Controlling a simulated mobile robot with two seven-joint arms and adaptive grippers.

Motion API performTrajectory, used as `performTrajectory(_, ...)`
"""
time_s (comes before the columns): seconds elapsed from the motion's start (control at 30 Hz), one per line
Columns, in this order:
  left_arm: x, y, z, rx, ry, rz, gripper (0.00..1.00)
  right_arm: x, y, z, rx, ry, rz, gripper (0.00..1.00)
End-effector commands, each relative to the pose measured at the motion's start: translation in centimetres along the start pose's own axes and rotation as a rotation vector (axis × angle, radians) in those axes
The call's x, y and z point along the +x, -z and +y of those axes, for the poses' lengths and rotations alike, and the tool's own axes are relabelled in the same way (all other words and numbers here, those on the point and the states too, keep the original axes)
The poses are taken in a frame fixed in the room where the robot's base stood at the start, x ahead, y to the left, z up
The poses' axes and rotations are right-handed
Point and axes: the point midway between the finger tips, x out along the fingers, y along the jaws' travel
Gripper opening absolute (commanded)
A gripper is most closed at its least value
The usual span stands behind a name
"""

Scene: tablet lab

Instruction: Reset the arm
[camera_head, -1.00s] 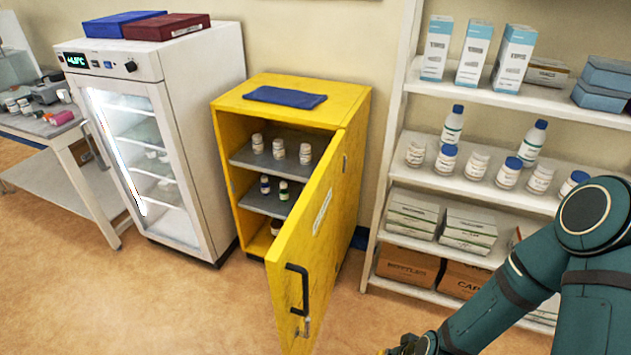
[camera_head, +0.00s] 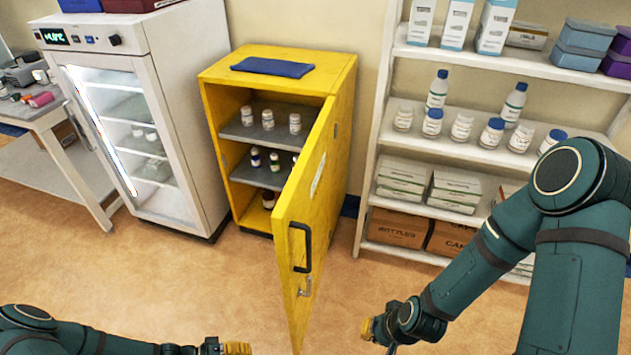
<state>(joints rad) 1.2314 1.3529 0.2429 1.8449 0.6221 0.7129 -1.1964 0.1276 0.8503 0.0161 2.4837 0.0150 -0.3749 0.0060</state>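My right arm comes in from the right, and its gripper (camera_head: 372,328) is low in the picture, just right of the open yellow cabinet door (camera_head: 305,215). Dark and yellow parts of it show, but I cannot tell whether its fingers are open or shut. My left arm lies along the bottom left edge, with its gripper (camera_head: 236,348) at the bottom edge, left of the door's lower end. Its fingers are mostly cut off, so its state is unclear. No object is visible in either gripper.
The yellow cabinet (camera_head: 280,85) stands open with small bottles on its shelves. A white glass-door fridge (camera_head: 195,120) is left of it, a side table (camera_head: 40,122) further left. A white shelf rack (camera_head: 480,152) holds bottles and boxes at right. The floor (camera_head: 120,275) in front is clear.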

Motion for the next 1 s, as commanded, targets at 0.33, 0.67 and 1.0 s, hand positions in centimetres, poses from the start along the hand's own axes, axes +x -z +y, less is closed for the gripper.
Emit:
performTrajectory(0.33,3.9,-3.3,3.4,0.070,0.595,-0.202,0.00,0.7,-0.3,0.3,-0.001,0.000,-0.006,0.00)
performTrajectory(0.67,5.8,-3.8,10.0,0.321,0.883,-0.014,0.00,1.2,-0.6,0.5,-0.003,0.001,-0.011,0.00)
performTrajectory(1.0,7.3,-4.7,14.6,0.447,0.865,0.121,0.00,1.4,-0.7,0.6,-0.004,0.001,-0.014,0.00)
